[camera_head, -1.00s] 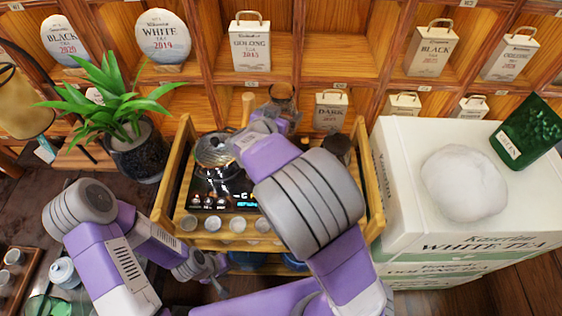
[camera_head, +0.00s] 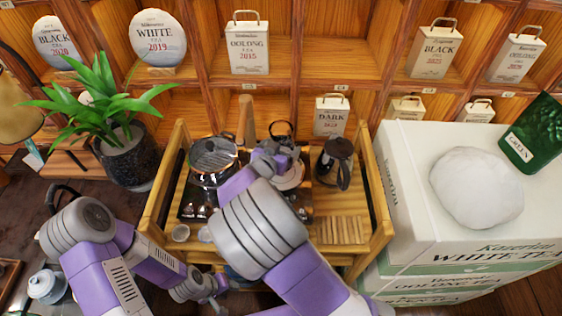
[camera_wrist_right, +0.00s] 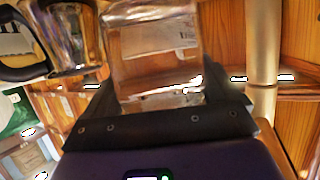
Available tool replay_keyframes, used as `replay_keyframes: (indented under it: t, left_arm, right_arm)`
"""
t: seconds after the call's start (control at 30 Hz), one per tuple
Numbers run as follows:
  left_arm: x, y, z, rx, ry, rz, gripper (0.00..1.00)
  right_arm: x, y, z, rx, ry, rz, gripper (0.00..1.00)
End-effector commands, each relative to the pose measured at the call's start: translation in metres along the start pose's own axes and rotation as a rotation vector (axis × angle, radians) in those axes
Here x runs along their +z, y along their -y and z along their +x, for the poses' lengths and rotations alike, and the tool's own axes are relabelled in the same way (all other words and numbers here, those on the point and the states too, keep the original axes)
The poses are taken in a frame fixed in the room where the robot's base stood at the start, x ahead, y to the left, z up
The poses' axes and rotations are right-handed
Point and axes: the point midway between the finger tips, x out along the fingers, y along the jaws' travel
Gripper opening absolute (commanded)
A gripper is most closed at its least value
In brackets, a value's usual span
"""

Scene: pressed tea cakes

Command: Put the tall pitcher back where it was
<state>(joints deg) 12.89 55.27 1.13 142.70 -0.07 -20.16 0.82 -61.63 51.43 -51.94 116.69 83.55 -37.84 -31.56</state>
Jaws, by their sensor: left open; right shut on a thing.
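The tall pitcher is a clear glass vessel (camera_wrist_right: 155,45) held upright between the fingers of my right gripper (camera_wrist_right: 157,88) in the right wrist view. My left gripper (camera_head: 213,288) is open and empty, low in front of the cart.
The wooden cart (camera_head: 382,215) holds a glass kettle (camera_head: 213,158) on the left and a dark-handled pot (camera_head: 335,163) close on the right. A potted plant (camera_head: 130,155) stands left. White tea boxes (camera_head: 410,225) stand right. Tea shelves rise behind.

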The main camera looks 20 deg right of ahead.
Motion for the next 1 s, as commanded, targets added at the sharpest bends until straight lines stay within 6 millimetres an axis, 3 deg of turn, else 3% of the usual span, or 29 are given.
replay_keyframes:
  t: [0.4,0.87,0.9,1.0]
  left_arm:
    - [-0.001,0.004,0.011,0.0,0.0,0.0,0.43]
    - [-0.001,0.004,0.012,0.0,0.0,0.0,0.43]
    - [-0.001,0.004,0.012,0.0,0.0,0.0,0.43]
    - [-0.001,0.004,0.012,0.0,0.0,0.0,0.43]
  right_arm:
    - [0.037,0.0,0.016,0.0,-0.004,0.0,0.19]
    - [0.042,0.0,0.018,0.0,-0.004,0.001,0.19]
    - [0.043,0.0,0.018,0.0,-0.001,0.0,0.93]
    - [0.043,0.0,0.018,0.0,0.0,0.0,1.0]
